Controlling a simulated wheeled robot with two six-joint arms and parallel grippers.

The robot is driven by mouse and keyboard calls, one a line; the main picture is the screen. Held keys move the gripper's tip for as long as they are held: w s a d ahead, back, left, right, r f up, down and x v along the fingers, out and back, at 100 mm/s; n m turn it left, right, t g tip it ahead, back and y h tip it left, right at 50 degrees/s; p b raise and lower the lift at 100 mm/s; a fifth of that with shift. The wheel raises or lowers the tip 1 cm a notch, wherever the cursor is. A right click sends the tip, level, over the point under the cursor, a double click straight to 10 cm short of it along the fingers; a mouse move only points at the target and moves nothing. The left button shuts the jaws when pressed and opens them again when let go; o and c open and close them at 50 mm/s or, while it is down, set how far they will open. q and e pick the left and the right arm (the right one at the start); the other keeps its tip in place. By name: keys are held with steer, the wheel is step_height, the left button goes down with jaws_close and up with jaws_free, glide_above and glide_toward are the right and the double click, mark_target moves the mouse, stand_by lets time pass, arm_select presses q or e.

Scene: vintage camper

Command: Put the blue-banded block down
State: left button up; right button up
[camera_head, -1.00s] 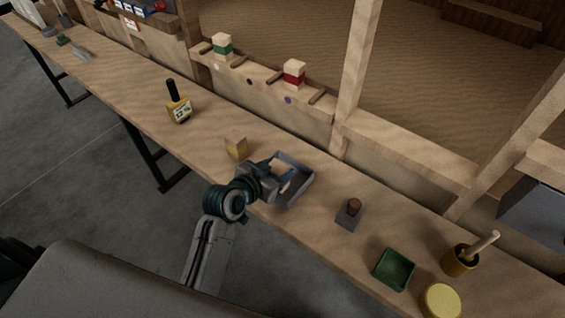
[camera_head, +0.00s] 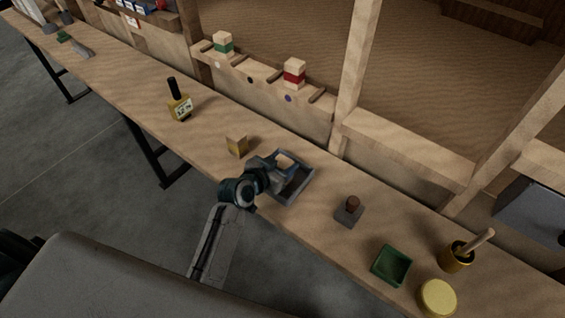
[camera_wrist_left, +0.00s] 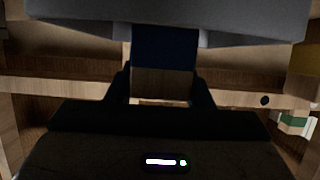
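My left gripper (camera_head: 287,163) reaches over the bench in the head view, at the back part of a grey open tray (camera_head: 302,187). It is shut on the blue-banded block (camera_wrist_left: 164,48). In the left wrist view the block's dark blue band and a bare wood part (camera_wrist_left: 162,86) show between the two fingers. In the head view the block is mostly hidden by the gripper, and I cannot tell whether it touches the tray. My right gripper is not in view.
A small yellowish block (camera_head: 237,146) stands just left of the gripper. Green-banded (camera_head: 223,44) and red-banded (camera_head: 294,73) blocks stand on the back ledge.

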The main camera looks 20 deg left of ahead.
arm_select(q)
steer(key=o, duration=0.4)
steer(key=shift+o, duration=0.2)
steer(key=shift+r, duration=0.1)
steer(key=b+v, duration=0.1)
steer(key=v, duration=1.1)
steer(key=shift+r, duration=0.1)
